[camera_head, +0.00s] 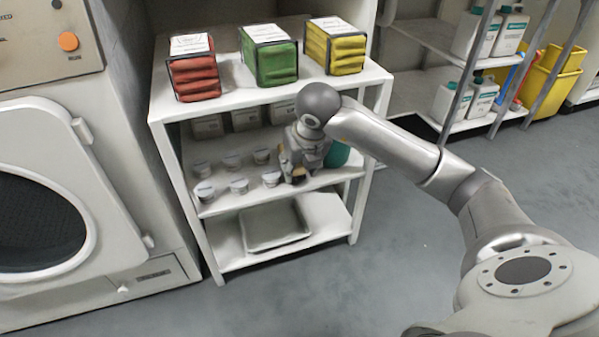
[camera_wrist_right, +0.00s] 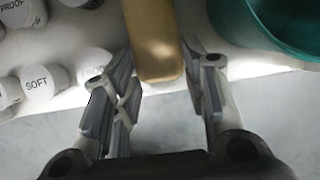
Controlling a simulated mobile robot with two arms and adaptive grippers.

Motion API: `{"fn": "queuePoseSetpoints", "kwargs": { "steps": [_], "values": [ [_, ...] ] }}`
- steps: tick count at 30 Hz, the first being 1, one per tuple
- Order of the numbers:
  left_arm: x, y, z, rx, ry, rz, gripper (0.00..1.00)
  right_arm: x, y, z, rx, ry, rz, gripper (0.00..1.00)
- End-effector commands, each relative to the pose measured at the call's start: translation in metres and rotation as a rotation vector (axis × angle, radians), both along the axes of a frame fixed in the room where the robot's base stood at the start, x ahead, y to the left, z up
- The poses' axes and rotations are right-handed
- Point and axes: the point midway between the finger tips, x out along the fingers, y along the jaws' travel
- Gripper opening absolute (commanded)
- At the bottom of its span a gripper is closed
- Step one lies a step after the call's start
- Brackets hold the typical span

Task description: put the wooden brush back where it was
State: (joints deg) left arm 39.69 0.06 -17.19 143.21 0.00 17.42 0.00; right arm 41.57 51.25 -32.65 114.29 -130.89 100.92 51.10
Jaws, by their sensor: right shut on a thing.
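The wooden brush shows in the right wrist view as a tan, rounded wooden block (camera_wrist_right: 153,38) between the fingers. My right gripper (camera_wrist_right: 160,72) is shut on it. In the head view my right gripper (camera_head: 303,158) is at the middle shelf (camera_head: 225,208) of the white rack, right of several small lidded tins (camera_head: 239,184). The gripper mostly hides the brush there. I cannot tell whether the brush touches the shelf. My left gripper is in neither view.
A teal round container (camera_head: 338,154) stands close on the right of the gripper. Tins labelled SOFT (camera_wrist_right: 43,84) and PROOF lie close on its left. Grey boxes (camera_head: 245,119) stand behind. The top shelf holds red (camera_head: 195,78), green and yellow bundles. A tray (camera_head: 274,228) is below.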

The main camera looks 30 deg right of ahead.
Motion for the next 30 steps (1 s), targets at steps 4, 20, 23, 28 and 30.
{"fn": "queuePoseSetpoints", "kwargs": {
  "steps": [4,20,23,28,30],
  "values": [
    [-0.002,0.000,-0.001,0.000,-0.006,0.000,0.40,0.000,0.000,-0.002,0.000,-0.002,0.000,0.22],
    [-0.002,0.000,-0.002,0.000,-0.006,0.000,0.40,0.000,0.000,-0.004,0.000,0.000,0.000,0.62],
    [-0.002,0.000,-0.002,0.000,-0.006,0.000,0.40,0.000,0.000,-0.004,0.000,0.000,0.000,0.62],
    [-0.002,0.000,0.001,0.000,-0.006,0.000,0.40,0.000,0.000,-0.001,0.000,-0.001,0.000,0.62],
    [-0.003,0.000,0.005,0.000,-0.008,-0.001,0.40,-0.002,0.000,0.006,-0.001,-0.001,0.001,0.62]
  ]
}}
